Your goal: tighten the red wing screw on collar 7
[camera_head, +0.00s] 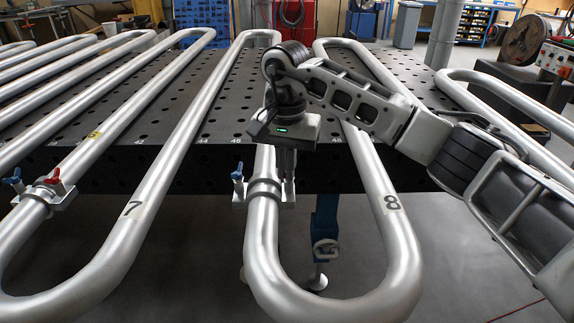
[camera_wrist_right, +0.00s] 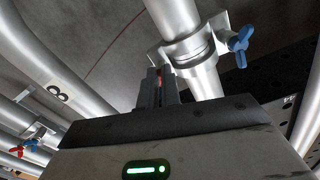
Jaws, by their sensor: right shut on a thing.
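The coil marked 7 (camera_head: 132,208) carries a collar (camera_head: 38,197) on its left leg, with a red wing screw (camera_head: 53,177) and a blue wing screw (camera_head: 12,177). My right gripper (camera_head: 286,185) is away from it, at the collar (camera_head: 262,190) on the left leg of the coil marked 8 (camera_head: 391,202). It points down, its fingers shut on that collar's right-hand screw, which they mostly hide. A sliver of red shows at the fingers (camera_wrist_right: 157,88) in the wrist view. That collar's blue wing screw (camera_head: 237,172) is uncovered, also in the wrist view (camera_wrist_right: 238,46). My left gripper is out of view.
The coils rest on a dark perforated table (camera_head: 230,110), their bends overhanging its front edge. A blue table leg (camera_head: 326,225) stands below. Another collar with red and blue wing screws (camera_wrist_right: 25,145) shows at the lower left of the wrist view.

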